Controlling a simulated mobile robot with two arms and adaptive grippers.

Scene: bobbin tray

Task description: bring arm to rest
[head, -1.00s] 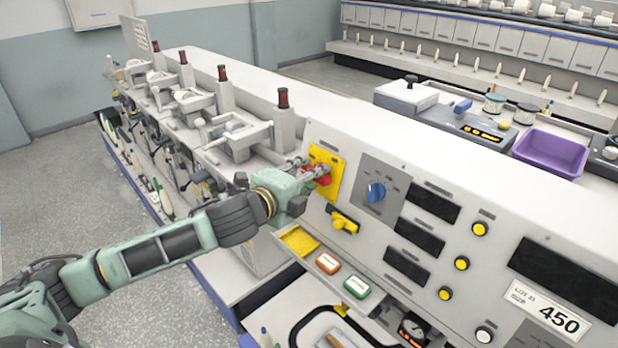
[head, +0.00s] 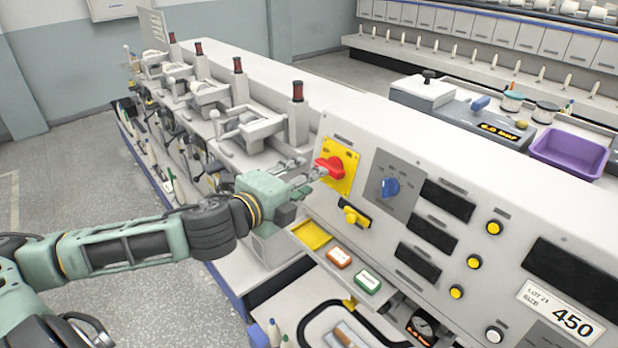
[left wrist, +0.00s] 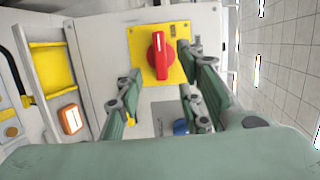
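My left gripper (head: 305,169) is in front of the machine's sloped panel, just left of the red rotary switch (head: 330,168) on its yellow plate (head: 347,159). In the left wrist view the two fingers (left wrist: 158,72) are spread, with nothing held between them. The red switch handle (left wrist: 158,56) shows beyond the fingertips, apart from them, and stands roughly upright in that picture. My right gripper is in neither view.
Bobbin stations line the machine at the left. A purple bin (head: 568,153) stands at the back right. Grey floor (head: 70,180) is clear at the left.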

